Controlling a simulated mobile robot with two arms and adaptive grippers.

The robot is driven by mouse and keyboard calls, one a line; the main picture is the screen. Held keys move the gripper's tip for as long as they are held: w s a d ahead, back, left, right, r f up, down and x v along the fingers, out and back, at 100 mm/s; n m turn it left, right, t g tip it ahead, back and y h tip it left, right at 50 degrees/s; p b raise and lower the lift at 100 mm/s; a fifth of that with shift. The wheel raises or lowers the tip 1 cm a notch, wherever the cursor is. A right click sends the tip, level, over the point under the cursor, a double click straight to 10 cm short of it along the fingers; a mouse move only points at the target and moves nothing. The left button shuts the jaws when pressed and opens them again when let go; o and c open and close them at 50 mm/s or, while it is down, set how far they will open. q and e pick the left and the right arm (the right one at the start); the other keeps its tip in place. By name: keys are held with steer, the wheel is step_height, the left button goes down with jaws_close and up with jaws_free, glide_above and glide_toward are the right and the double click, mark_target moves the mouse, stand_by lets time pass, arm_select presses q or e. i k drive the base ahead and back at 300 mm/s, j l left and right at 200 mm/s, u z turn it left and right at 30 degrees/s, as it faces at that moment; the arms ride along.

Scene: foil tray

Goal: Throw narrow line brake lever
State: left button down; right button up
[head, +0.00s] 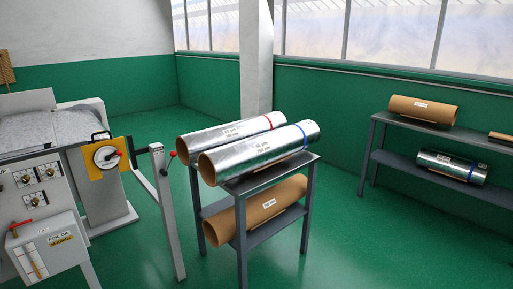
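A grey upright post (166,205) stands left of centre, with a short dark lever ending in a red knob (172,154) at its top. I cannot tell from any label which of these is the narrow line brake lever. Neither of my grippers is in view, and nothing is touching either lever.
A grey machine panel (35,180) with switches and a labelled box (48,245) stands at left. A grey rack (262,181) holding foil rolls (255,155) and a cardboard tube (262,210) stands right of the post. Another shelf (410,165) is at right. Green floor between is clear.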

mark_target(169, 162)
steer(key=i+l+z, duration=0.1)
steer(key=i+z, duration=0.15)
steer(key=i, duration=0.5)
steer(key=i+z, duration=0.2)
steer(key=i, duration=0.5)
steer(key=i+j+z, duration=0.25)
steer(key=i, duration=0.5)
steer(key=i+u, duration=0.4)
steer(key=i+l+u, duration=0.15)
steer(key=i+u, duration=0.25)
steer(key=i+l+u, duration=0.25)
steer(key=u, duration=2.2)
steer(key=l, duration=0.1)
